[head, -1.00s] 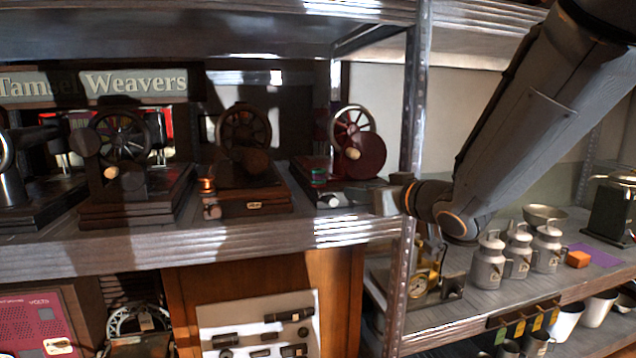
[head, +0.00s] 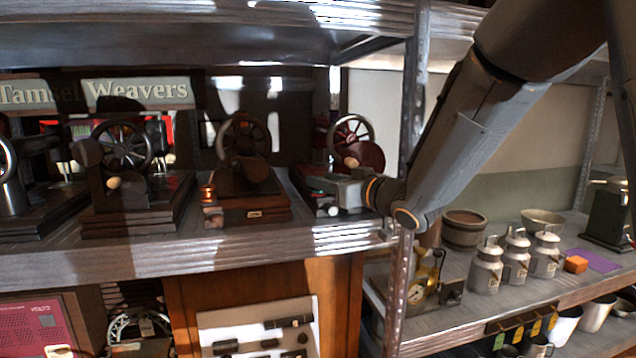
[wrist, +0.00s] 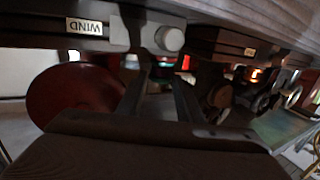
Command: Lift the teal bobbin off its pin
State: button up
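My gripper (head: 330,187) reaches leftward over the base of the rightmost winding machine (head: 305,180), the one with the dark red wheel. In the wrist view its two dark fingers (wrist: 160,82) stand apart. A small teal patch, which looks like the teal bobbin (wrist: 165,63), shows between and just beyond the fingertips. I cannot tell how far the fingers reach around it, and its pin is hidden. In the head view the gripper covers most of that spot. A white knob (wrist: 169,38) and a WIND label (wrist: 85,26) show on the machine in the wrist view.
A copper-coloured bobbin (head: 208,192) stands on the neighbouring machine to the left. The dark red wheel (head: 362,157) is close behind my gripper. A metal shelf post (head: 411,110) stands close to my arm. Grey cans (head: 487,268) stand on the lower right shelf.

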jog(key=shift+w, duration=0.1)
jog(key=shift+c, duration=0.2)
jog(key=c, duration=0.6)
jog(key=shift+r, duration=0.15)
jog(key=shift+c, duration=0.2)
jog(key=shift+r+b, duration=0.3)
jog(key=shift+r, duration=0.25)
jog(key=b+v, duration=0.2)
jog(key=v, duration=1.6)
jog(key=shift+f+b, duration=0.3)
jog(key=shift+f, duration=0.05)
jog(key=shift+a+r, duration=0.1)
jog(key=shift+r, duration=0.05)
jog(key=shift+r+p, duration=1.4)
jog(key=shift+p, duration=0.45)
